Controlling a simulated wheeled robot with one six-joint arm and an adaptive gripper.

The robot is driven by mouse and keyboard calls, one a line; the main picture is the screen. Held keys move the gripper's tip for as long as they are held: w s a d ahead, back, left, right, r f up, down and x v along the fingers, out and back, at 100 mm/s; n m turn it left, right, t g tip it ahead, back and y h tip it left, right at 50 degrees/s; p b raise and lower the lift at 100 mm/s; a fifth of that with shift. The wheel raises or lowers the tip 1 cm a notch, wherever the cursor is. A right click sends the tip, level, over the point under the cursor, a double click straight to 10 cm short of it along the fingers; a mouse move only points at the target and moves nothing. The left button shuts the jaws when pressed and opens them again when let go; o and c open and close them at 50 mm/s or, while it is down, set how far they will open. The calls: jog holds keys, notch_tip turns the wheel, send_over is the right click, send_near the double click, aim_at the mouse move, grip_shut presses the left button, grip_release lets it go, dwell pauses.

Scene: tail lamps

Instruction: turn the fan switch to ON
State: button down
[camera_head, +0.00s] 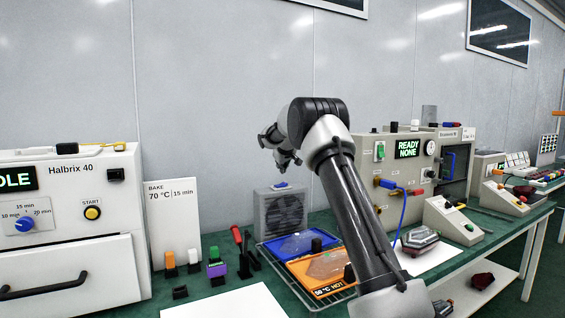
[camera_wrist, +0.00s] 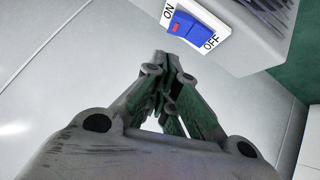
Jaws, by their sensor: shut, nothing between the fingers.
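The grey fan (camera_head: 283,214) stands at the back of the green bench, behind the wire rack. Its blue rocker switch (camera_head: 281,185) is on top. In the wrist view the blue rocker (camera_wrist: 190,29) sits on a white plate (camera_wrist: 224,34), with ON at the upper left end and OFF at the lower right end. A red mark shows on the rocker towards the ON end. I cannot tell for sure which end is pressed. My gripper (camera_head: 286,168) is above the fan. In the wrist view its fingertips (camera_wrist: 160,58) are shut and empty, just below the switch and apart from it.
A wire rack holding blue (camera_head: 297,246) and orange (camera_head: 322,273) trays lies in front of the fan. A sign (camera_head: 175,222) and an oven (camera_head: 70,225) stand at left. A grey machine reading READY NONE (camera_head: 382,150) stands at right, behind my arm.

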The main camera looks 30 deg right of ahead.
aim_at(285, 184)
jog(key=shift+w+d+f, duration=0.1)
jog(key=shift+d+f, duration=0.2)
jog(key=shift+f, duration=0.45)
jog(key=shift+w+d+f, duration=0.1)
jog(key=shift+d+f, duration=0.15)
jog(key=shift+f, duration=0.45)
jog(key=shift+w+d+f, duration=0.1)
jog(key=shift+d+f, duration=0.2)
jog(key=shift+f, duration=0.45)
jog(key=shift+d+f, duration=0.25)
jog(key=shift+d, duration=0.5)
jog(key=shift+d+f, duration=0.1)
jog(key=shift+d, duration=0.15)
jog(key=shift+a, duration=0.25)
